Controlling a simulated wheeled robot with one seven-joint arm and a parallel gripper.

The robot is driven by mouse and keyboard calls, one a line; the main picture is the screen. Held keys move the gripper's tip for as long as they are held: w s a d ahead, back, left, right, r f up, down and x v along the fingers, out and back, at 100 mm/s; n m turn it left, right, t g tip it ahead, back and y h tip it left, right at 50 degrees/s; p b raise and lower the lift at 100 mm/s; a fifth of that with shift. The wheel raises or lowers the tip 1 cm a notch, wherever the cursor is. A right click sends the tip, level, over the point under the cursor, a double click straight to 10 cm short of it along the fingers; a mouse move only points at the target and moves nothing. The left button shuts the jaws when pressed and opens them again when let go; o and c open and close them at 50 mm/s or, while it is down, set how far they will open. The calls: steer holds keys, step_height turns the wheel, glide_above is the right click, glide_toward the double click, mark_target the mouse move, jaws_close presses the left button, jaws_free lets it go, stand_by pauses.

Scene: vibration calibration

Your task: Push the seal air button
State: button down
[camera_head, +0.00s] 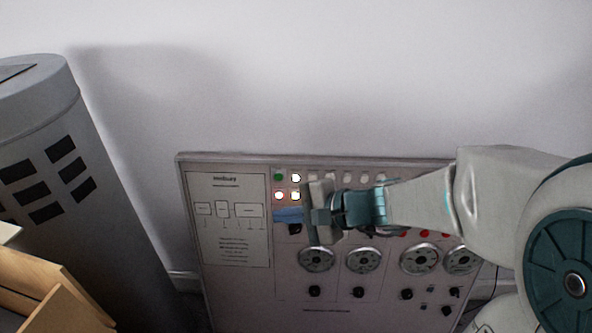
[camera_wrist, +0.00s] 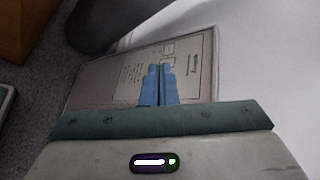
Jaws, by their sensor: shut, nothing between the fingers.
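The control panel (camera_head: 225,280) stands against the white wall in the head view, with buttons, gauges and knobs. At its upper left are a green button (camera_head: 279,177) and lit white buttons (camera_head: 295,178). I cannot read which one is the seal air button. My gripper (camera_head: 280,215) is in front of the panel, its blue fingers pointing left, just below the lit buttons. In the wrist view its blue fingertips (camera_wrist: 160,70) are together and empty, over the panel's printed diagram sheet (camera_wrist: 140,80). My gripper and arm hide part of the button rows. Contact with the panel cannot be told.
A grey cylindrical bin (camera_head: 100,180) with dark square openings stands left of the panel. Wooden boxes (camera_head: 45,290) are at the lower left. The white wall (camera_head: 300,70) behind is bare.

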mark_target(296, 178)
steer(key=w+d+f+m+t+b, duration=0.2)
steer(key=w+f+m+t+b, duration=0.4)
steer(key=w, duration=0.4)
steer(key=f+m, duration=0.1)
steer(key=m, duration=0.1)
steer(key=shift+d+f+m+t+h, duration=0.2)
steer(key=shift+f+m+t+h, duration=0.1)
steer(key=shift+f, duration=0.05)
steer(key=w+f, duration=0.1)
steer(key=w, duration=0.7)
steer(key=shift+w+d+f, duration=0.15)
steer(key=shift+w+f, duration=0.2)
steer(key=shift+f, duration=0.05)
steer(key=shift+w+b, duration=0.1)
steer(key=shift+b, duration=0.2)
stand_by(0.9)
steer(key=shift+w+f, duration=0.1)
steer(key=shift+w, duration=0.25)
